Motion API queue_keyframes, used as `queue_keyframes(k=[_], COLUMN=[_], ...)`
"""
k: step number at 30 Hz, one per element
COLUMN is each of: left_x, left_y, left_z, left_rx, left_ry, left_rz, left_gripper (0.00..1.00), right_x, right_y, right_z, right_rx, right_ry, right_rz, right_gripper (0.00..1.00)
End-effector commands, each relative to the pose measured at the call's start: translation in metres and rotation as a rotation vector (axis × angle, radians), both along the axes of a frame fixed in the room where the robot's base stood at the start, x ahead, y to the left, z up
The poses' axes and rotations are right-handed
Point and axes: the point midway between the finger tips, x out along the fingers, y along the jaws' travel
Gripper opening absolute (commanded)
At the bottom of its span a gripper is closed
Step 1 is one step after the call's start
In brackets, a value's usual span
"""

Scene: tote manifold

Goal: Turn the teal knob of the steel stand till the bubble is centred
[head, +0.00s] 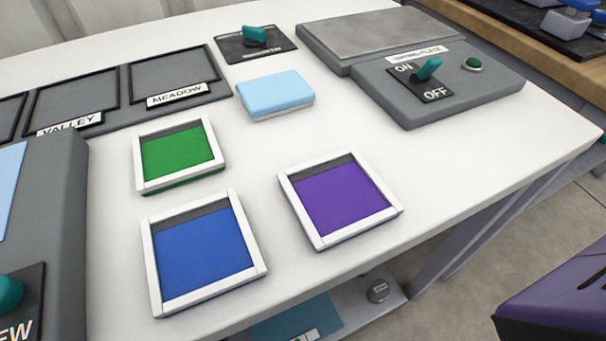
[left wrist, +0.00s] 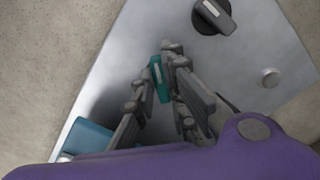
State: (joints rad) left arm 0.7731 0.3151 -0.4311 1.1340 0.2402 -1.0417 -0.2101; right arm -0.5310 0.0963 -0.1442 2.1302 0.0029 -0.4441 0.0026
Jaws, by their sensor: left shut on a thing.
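The teal knob (left wrist: 160,84) shows in the left wrist view as a small upright bar with a pale mark. It is on the bright steel plate of the stand (left wrist: 112,72). My left gripper (left wrist: 166,66) is shut on the teal knob, a finger on each side. No bubble can be made out in the left wrist view; the purple gripper body covers the lower edge.
A black knob (left wrist: 212,14) and a small round steel stud (left wrist: 269,78) stand near my left fingers. A teal block (left wrist: 88,138) is at lower left. In the head view, the white table (head: 420,190) holds blue, green and purple trays, a light-blue block (head: 275,93) and a switch box (head: 490,90).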

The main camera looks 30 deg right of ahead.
Motion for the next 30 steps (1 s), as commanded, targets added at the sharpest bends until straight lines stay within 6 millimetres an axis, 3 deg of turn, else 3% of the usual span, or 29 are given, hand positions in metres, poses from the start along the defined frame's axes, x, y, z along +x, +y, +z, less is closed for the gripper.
queue_keyframes(k=[20, 21, 25, 30], left_x=[-0.0002, -0.0002, -0.0002, -0.0002], left_y=[-0.0011, -0.0011, -0.0010, -0.0007], left_z=[-0.0005, -0.0005, -0.0005, -0.0004], left_rx=[-0.001, -0.001, -0.001, 0.000], left_ry=[-0.001, -0.001, -0.001, 0.000], left_rz=[0.084, 0.083, 0.083, 0.083], left_gripper=[0.00, 0.13, 0.30, 0.30], right_x=[0.0026, 0.0026, 0.0025, 0.0025], right_y=[-0.0002, -0.0002, 0.0000, 0.0002], right_z=[0.0053, 0.0053, 0.0052, 0.0052], right_rx=[0.000, 0.000, 0.000, 0.001], right_ry=[-0.008, -0.008, -0.008, -0.008], right_rz=[-0.001, -0.001, -0.001, -0.001], right_gripper=[0.30, 0.30, 0.30, 0.30])
